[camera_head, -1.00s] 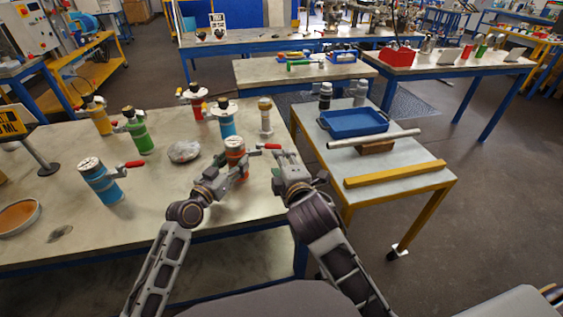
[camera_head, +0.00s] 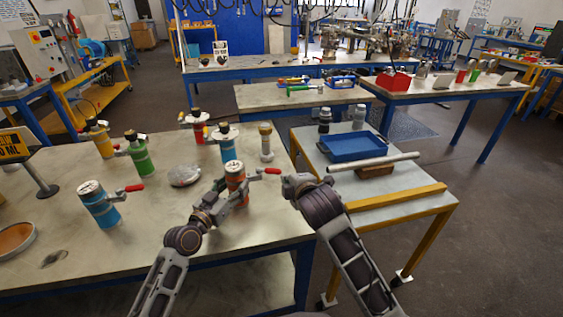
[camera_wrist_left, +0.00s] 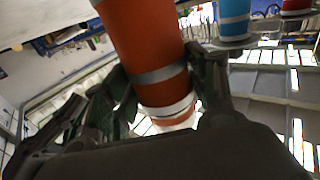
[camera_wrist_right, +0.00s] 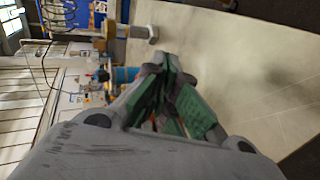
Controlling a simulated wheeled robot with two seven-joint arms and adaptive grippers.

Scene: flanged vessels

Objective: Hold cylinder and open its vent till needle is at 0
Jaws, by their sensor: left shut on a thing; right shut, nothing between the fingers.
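An orange cylinder (camera_head: 236,178) with a grey top stands near the table's right edge; its red vent handle (camera_head: 270,171) points right. My left gripper (camera_head: 226,190) is shut around the cylinder's side; the left wrist view shows its fingers on either side of the orange body (camera_wrist_left: 142,35) with a grey band. My right gripper (camera_head: 291,181) is shut and empty, just right of the handle's end; I cannot tell whether they touch. In the right wrist view its closed fingers (camera_wrist_right: 165,65) point toward the table top. The needle on the cylinder is too small to read.
Blue (camera_head: 101,205), green (camera_head: 138,155) and other coloured cylinders stand left and behind. A grey round object (camera_head: 184,175) and a flanged post (camera_head: 265,142) are nearby. A side table with a blue tray (camera_head: 352,147) and a metal bar (camera_head: 375,161) stands right.

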